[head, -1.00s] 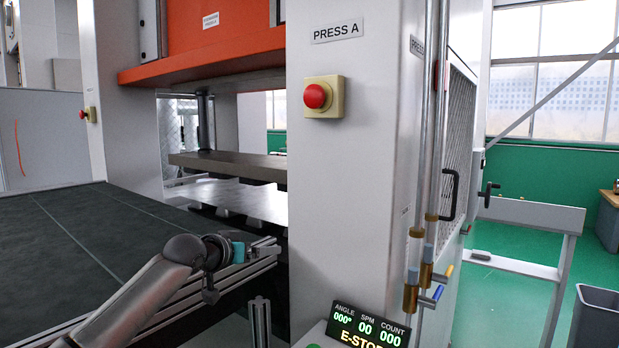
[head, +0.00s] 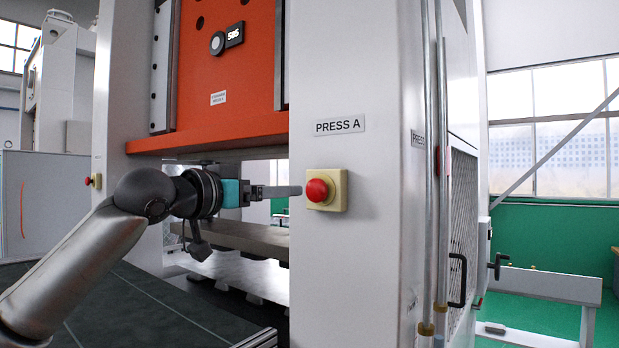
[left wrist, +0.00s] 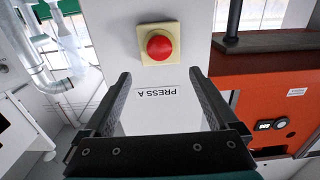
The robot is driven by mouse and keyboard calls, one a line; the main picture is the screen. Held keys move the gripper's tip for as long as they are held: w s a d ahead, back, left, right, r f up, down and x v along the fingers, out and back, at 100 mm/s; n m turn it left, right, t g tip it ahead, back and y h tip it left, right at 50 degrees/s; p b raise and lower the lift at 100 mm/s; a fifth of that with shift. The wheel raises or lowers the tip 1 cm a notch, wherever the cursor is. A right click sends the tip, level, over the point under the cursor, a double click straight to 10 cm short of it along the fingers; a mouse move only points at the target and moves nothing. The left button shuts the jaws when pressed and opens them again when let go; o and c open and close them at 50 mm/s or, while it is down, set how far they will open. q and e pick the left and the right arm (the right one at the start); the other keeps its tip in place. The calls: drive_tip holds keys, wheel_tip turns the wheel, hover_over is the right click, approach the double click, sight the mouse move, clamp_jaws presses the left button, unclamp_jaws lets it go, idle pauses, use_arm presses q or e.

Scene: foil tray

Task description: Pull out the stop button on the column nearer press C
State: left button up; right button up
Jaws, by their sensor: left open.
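A red mushroom stop button (head: 318,190) on a cream box is mounted on the near white column (head: 355,250), below a "PRESS A" label. In the left wrist view the same red button (left wrist: 160,46) shows just beyond the fingertips. A second, small red button (head: 96,181) is on the far left column (head: 125,85). My left gripper (head: 297,190) is at the near button's height, just left of it in the head view. In the left wrist view my left gripper (left wrist: 161,76) is open, its fingers apart with nothing between them. My right gripper is not in view.
The orange press ram (head: 230,85) hangs between the columns, above a grey plate (head: 245,238). A dark bed (head: 130,310) lies below my left arm. Vertical pipes (head: 434,170) and a mesh guard (head: 462,215) are right of the near column. Its front face around the button is clear.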

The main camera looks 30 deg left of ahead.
sight(314, 188)
use_arm(q)
drive_tip(key=w+p, duration=0.1)
drive_tip(key=w, duration=0.2)
drive_tip(key=w+p, duration=0.2)
drive_tip(key=w, duration=0.1)
drive_tip(key=w+p, duration=0.1)
drive_tip(key=w, duration=0.2)
drive_tip(key=shift+w+d+r+p, duration=0.15)
drive_tip(key=shift+w+d+p, duration=0.15)
drive_tip(key=shift+d+p, duration=0.1)
drive_tip(key=shift+w, duration=0.75)
clamp_jaws()
